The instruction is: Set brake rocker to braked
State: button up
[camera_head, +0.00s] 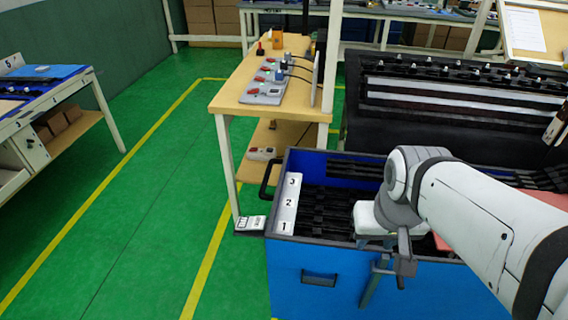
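My gripper (403,268) points down in front of the near wall of a blue cart (415,285), at the right of the view. A small dark plate with a white printed label (251,223) sits at the cart's left corner, by the table leg. I cannot tell whether this is the brake rocker or which way it is set. No other part is clearly a brake rocker.
The blue cart holds dark strips and a white strip numbered 1 to 3 (288,205). A wooden bench (238,88) with several devices stands behind it. A black rack (450,105) stands back right. Green floor (130,220) at left is clear.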

aim_at(250, 222)
jog(key=z, duration=2.35)
jog(key=k, duration=2)
jog(key=u, duration=1.6)
jog(key=i, duration=1)
